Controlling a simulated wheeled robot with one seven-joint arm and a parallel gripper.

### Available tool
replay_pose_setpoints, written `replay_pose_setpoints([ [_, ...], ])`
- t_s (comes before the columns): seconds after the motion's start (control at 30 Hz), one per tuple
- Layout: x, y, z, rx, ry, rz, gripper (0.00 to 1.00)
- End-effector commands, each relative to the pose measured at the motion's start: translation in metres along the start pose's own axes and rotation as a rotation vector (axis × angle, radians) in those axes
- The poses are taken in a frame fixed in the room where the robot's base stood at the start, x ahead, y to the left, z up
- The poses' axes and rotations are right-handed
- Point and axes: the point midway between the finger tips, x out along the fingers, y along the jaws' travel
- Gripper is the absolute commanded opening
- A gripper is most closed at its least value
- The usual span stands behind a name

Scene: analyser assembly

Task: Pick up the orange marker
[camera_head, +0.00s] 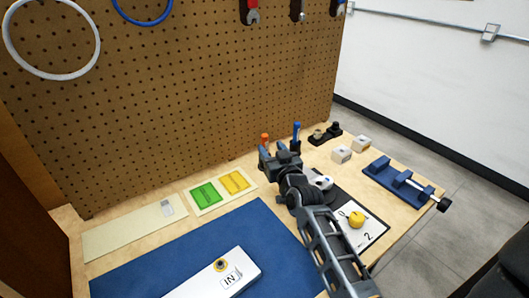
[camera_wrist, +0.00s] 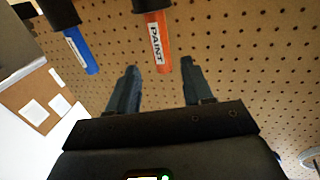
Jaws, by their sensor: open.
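The orange marker (camera_wrist: 158,40) has a white label reading PAINT and a black part at one end. In the wrist view its orange end lies between the tips of my two fingers, with gaps on both sides. I cannot tell how far it is in depth. My gripper (camera_wrist: 160,66) is open and empty. In the head view the orange marker (camera_head: 265,138) stands at the back of the table near the pegboard, just behind my gripper (camera_head: 268,157). Its lower part is hidden by my gripper.
A blue marker (camera_head: 296,132) stands close to the right; it also shows in the wrist view (camera_wrist: 82,50). The pegboard (camera_head: 200,100) rises behind.

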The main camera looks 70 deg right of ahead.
Motion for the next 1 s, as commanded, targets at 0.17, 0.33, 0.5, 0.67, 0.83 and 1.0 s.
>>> replay_pose_setpoints([
  [0.17, 0.018, -0.001, -0.002, -0.001, 0.000, 0.000, 0.51],
  [0.33, 0.043, -0.002, -0.001, 0.000, 0.000, 0.000, 0.51],
  [0.5, 0.055, -0.002, 0.000, -0.001, -0.001, 0.000, 0.51],
  [0.67, 0.056, -0.003, 0.001, -0.001, 0.000, -0.001, 0.51],
  [0.83, 0.056, -0.003, 0.001, -0.001, 0.000, -0.001, 0.42],
  [1.0, 0.056, -0.003, 0.001, -0.001, 0.000, -0.001, 0.26],
])
